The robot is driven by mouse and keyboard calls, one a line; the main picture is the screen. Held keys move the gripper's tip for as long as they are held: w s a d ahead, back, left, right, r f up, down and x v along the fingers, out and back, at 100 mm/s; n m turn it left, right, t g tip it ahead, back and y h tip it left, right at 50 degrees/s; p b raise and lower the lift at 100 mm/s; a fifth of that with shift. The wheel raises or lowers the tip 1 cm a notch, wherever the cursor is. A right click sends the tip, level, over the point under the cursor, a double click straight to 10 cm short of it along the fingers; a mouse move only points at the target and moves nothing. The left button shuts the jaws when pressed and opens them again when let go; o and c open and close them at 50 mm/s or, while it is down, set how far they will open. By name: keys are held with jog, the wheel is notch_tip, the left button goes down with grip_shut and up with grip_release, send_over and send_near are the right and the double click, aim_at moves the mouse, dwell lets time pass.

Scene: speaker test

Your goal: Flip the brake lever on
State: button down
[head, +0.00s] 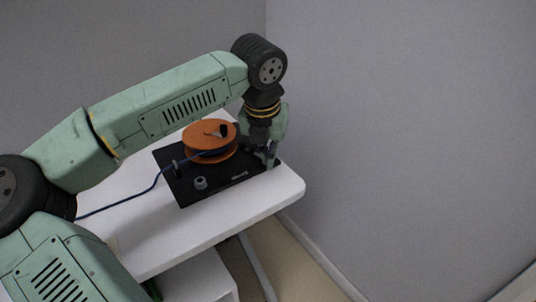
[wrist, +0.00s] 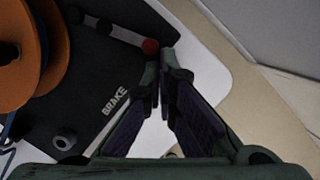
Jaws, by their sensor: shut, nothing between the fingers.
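The brake lever (wrist: 122,34) is a grey bar with a red knob (wrist: 150,46) at its end and a dark pivot at the other. It lies over a black base plate (head: 212,196), beside white BRAKE lettering (wrist: 115,100) in the wrist view. My gripper (wrist: 160,77) is shut and empty, its fingertips just below the red knob in that view; I cannot tell if they touch it. In the head view my gripper (head: 269,157) is low at the right end of the plate, and the lever is mostly hidden behind it.
An orange reel (head: 209,135) with a dark crank stands on the plate, left of my gripper; it also shows in the wrist view (wrist: 22,75). A blue cable (head: 125,200) runs left across the white table (head: 220,221). A small grey knob (head: 200,183) sits at the plate's front. Grey walls stand behind and right.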

jog(key=shift+a, duration=0.2)
jog(key=shift+w+a, duration=0.3)
jog(key=shift+a, duration=0.35)
